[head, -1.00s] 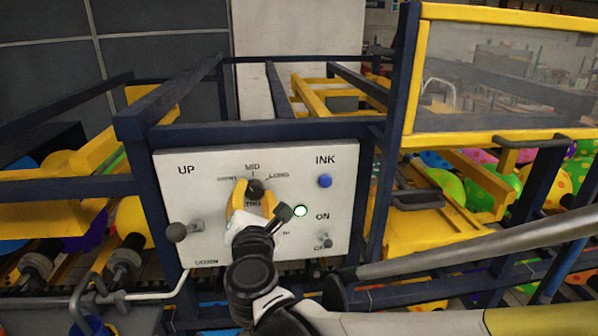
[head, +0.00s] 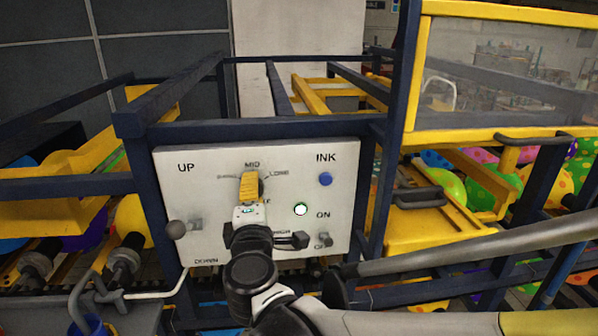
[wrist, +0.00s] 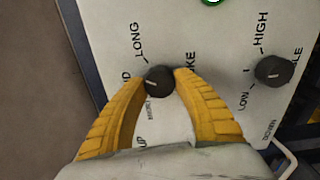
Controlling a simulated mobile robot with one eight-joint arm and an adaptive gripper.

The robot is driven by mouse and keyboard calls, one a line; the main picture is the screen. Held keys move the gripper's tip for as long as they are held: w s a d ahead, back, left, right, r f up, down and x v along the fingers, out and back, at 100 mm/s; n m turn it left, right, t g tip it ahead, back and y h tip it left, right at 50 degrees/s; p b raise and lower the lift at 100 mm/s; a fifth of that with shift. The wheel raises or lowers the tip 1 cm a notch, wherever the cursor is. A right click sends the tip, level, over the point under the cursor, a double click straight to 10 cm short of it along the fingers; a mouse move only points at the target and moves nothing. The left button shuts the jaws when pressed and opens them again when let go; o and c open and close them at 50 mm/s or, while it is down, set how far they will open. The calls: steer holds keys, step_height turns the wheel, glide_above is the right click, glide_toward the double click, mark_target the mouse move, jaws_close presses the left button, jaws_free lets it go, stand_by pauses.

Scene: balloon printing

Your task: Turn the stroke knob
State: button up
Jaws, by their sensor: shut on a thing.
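The stroke knob (wrist: 159,81) is a small black dial with a white mark on the white control panel (head: 330,205). In the wrist view its mark points left, roughly toward a label partly hidden by a finger; LONG is above it. My gripper (wrist: 166,76) is shut on the knob, one yellow fingertip on each side. In the head view my gripper (head: 250,188) is seen edge-on in front of the knob, below the MID label, and only the knob's right edge shows.
A second black knob (wrist: 273,70) between HIGH and LOW sits close to my gripper.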

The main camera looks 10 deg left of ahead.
steer(key=m, duration=0.6)
steer(key=shift+r, duration=0.1)
stand_by(0.5)
steer(key=o, duration=1.2)
steer(key=v, duration=1.2)
steer(key=shift+m, duration=0.3)
